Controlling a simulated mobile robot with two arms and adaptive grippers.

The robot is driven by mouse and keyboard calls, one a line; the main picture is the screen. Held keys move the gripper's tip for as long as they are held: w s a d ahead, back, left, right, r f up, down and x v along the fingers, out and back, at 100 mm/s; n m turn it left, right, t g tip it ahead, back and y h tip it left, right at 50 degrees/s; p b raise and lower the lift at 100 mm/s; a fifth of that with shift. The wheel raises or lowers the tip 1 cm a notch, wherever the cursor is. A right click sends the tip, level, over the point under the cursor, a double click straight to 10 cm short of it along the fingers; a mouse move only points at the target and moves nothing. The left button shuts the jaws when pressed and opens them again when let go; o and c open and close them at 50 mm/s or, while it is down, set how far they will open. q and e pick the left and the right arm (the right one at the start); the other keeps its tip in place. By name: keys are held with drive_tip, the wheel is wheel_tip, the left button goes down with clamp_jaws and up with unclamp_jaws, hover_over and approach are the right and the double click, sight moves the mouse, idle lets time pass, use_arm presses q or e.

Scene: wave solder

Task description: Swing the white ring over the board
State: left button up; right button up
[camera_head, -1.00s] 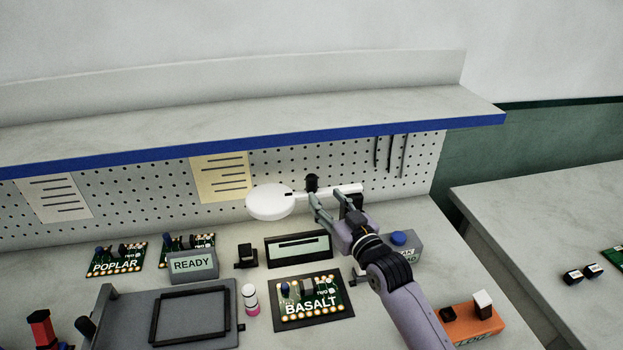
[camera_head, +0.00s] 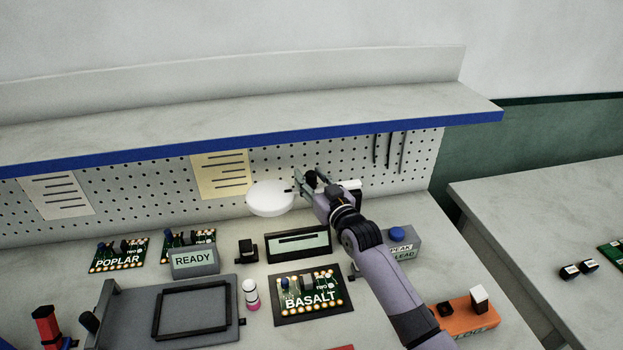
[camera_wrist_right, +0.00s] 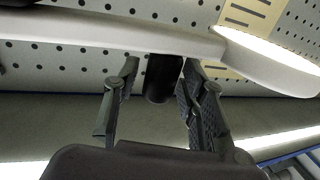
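The white ring (camera_head: 270,198) is a round lamp head hanging before the pegboard at the back of the bench. It also shows at the upper right of the right wrist view (camera_wrist_right: 275,62), on a white arm (camera_wrist_right: 110,32). My right gripper (camera_head: 305,180) is just right of the ring. In the right wrist view its fingers (camera_wrist_right: 158,90) are apart, with a black knob (camera_wrist_right: 162,78) under the white arm between them; firm contact does not show. The BASALT board (camera_head: 310,290) lies on a dark mat in front, lower right of the ring. My left gripper is not in view.
A grey fixture with a black frame (camera_head: 155,312) lies left of the BASALT board. A dark display stand (camera_head: 299,244), a READY block (camera_head: 194,262) and a pink-based bottle (camera_head: 251,294) are nearby. A blue-edged shelf (camera_head: 250,137) overhangs the pegboard.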

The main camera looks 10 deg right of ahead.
clamp_jaws()
idle(0.6)
